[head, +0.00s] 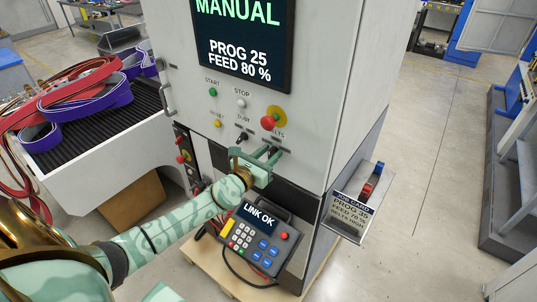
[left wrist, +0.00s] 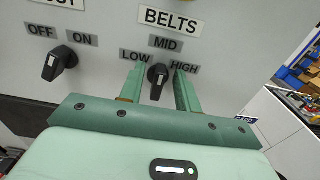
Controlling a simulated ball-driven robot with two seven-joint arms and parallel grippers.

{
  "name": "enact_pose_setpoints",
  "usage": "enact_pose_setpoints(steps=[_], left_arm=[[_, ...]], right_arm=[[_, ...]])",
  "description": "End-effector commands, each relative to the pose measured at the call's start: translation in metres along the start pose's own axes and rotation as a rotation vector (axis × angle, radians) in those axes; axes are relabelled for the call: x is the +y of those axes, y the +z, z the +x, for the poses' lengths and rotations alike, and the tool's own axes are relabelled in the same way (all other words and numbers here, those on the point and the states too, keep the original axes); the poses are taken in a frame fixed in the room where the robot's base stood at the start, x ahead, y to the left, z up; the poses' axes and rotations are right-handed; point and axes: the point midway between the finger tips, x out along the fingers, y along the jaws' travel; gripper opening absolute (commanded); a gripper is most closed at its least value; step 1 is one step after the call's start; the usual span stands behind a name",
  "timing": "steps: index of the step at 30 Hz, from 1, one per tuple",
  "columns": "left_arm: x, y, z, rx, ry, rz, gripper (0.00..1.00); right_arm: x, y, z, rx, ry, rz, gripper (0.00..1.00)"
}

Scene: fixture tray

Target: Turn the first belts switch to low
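The belts switch is a black rotary knob (left wrist: 157,80) under the BELTS label (left wrist: 171,20) in the left wrist view. LOW is printed to its left, MID above and HIGH to its right. Its white mark points up, roughly toward MID; the exact setting is hard to tell. My left gripper (left wrist: 158,88) has its two green fingers apart, one on each side of the knob; I cannot tell whether they touch it. In the head view my left gripper (head: 266,158) is at the panel and largely hides the knob. My right gripper is not in view.
Left of it is an OFF/ON knob (left wrist: 58,65). Above are a red emergency button (head: 268,122) and small START and STOP buttons. A screen (head: 240,40) reads MANUAL, PROG 25. Below is a keypad pendant (head: 262,240); a job card (head: 350,215) hangs right.

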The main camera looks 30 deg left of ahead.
Motion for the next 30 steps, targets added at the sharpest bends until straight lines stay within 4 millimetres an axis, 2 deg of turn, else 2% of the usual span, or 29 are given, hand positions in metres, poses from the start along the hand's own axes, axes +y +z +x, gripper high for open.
enact_pose_setpoints(steps=[3, 4, 7, 20, 30], left_arm=[[0.000, 0.000, 0.000, 0.000, 0.000, -0.001, 0.33], [0.000, 0.000, 0.000, 0.000, 0.000, -0.001, 0.28], [0.000, 0.000, 0.000, 0.000, 0.000, -0.001, 0.00], [0.001, 0.000, 0.000, -0.002, 0.001, -0.050, 0.00], [0.003, -0.002, 0.000, -0.002, 0.000, -0.287, 0.00]], right_arm=[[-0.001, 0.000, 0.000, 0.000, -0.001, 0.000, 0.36], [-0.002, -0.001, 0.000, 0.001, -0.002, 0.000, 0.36], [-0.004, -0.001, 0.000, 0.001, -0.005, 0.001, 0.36], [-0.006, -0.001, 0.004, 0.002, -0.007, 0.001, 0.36], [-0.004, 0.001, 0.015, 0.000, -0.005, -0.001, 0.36]])
